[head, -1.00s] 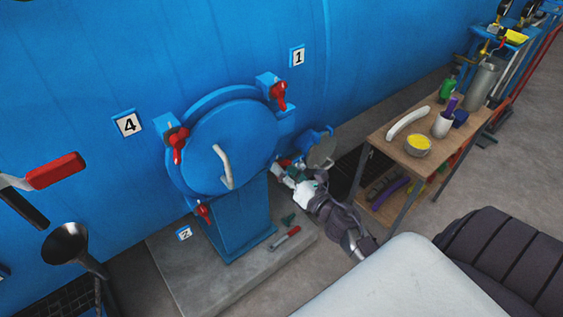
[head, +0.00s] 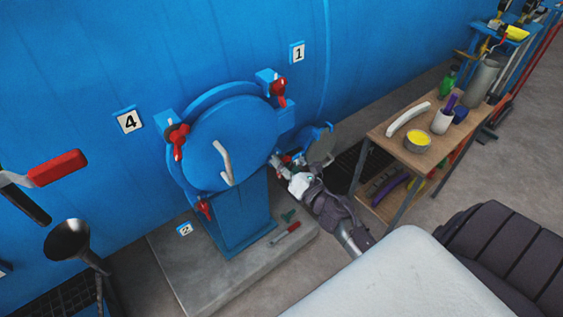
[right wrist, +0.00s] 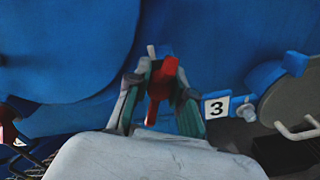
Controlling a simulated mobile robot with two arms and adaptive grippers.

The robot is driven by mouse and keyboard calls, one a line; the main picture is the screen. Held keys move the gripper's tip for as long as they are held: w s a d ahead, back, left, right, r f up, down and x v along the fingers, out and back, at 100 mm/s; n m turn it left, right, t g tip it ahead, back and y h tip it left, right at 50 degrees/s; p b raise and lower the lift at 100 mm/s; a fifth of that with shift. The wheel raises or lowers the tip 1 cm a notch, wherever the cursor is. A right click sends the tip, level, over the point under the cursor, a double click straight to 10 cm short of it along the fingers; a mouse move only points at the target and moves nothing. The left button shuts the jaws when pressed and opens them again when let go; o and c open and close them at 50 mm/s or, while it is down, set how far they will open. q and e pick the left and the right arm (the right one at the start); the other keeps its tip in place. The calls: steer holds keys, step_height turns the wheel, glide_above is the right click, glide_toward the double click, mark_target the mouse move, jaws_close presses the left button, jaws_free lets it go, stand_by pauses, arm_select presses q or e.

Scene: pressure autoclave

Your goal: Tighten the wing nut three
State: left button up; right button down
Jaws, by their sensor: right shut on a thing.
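The round blue autoclave door (head: 235,141) has a curved white handle (head: 223,163). Red wing nuts sit around it: one near label 1 (head: 279,91), one near label 4 (head: 178,140) and one near label 2 (head: 204,209). My right gripper (head: 280,163) is at the door's lower right edge. In the right wrist view its fingers (right wrist: 160,95) are shut on a red wing nut (right wrist: 161,83) beside the label 3 (right wrist: 216,107). In the head view the gripper mostly hides this nut. My left gripper is not in view.
A small round hatch (head: 319,147) stands just right of my right gripper. A red-handled tool (head: 286,233) lies on the concrete plinth (head: 250,262). A dark funnel (head: 68,240) stands at left.

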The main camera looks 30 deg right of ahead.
steer(key=m, duration=0.3)
steer(key=shift+m+p, duration=0.35)
steer(key=shift+m, duration=0.05)
steer(key=m+p, duration=0.1)
steer(key=m, duration=0.3)
steer(key=shift+d+m, duration=0.1)
steer(key=shift+m, duration=0.2)
steer(key=m+p, duration=0.1)
steer(key=m, duration=0.3)
steer(key=shift+f+m, duration=0.1)
steer(key=shift+m, duration=0.2)
steer(key=m+p, duration=0.1)
steer(key=m, duration=0.2)
steer(key=shift+f+m, duration=0.1)
steer(key=shift+m, duration=0.2)
steer(key=m+p, duration=0.1)
steer(key=m, duration=0.2)
steer(key=shift+m, duration=0.3)
steer(key=m, duration=0.3)
steer(key=shift+m+p, duration=0.3)
steer(key=shift+p, duration=0.1)
steer(key=m, duration=0.5)
steer(key=shift+a+f+m+p, duration=0.2)
steer(key=shift+m+p, duration=0.2)
steer(key=shift+m, duration=0.3)
